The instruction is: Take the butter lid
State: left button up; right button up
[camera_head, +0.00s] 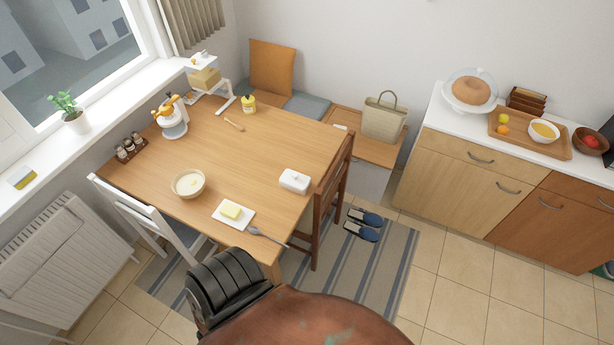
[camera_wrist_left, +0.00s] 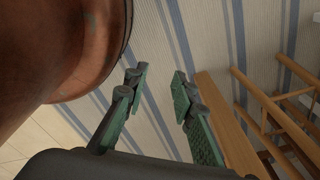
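The white butter lid (camera_head: 294,181) stands on the wooden table near its right edge, beside the brown chair. The yellow butter (camera_head: 231,211) lies on a white butter plate (camera_head: 246,221) near the table's front corner, apart from the lid. In the left wrist view my left gripper (camera_wrist_left: 158,84) is open, with nothing between its green-padded fingers, above the striped rug. Neither the lid nor the butter shows in that view. In the head view I cannot make out the left gripper's fingers. My right gripper is not in view.
The table (camera_head: 272,142) also holds a bowl (camera_head: 188,183), a spoon (camera_head: 266,236) and a juicer (camera_head: 172,118). The brown chair (camera_head: 325,203) stands close at the table's right side, and a white chair (camera_head: 150,215) at the left. Slippers (camera_head: 362,233) lie on the rug (camera_head: 390,262).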

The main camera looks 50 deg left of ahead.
aim_at(297, 182)
jog(key=z, duration=0.05)
jog(key=i, duration=0.6)
jog(key=u, duration=2.6)
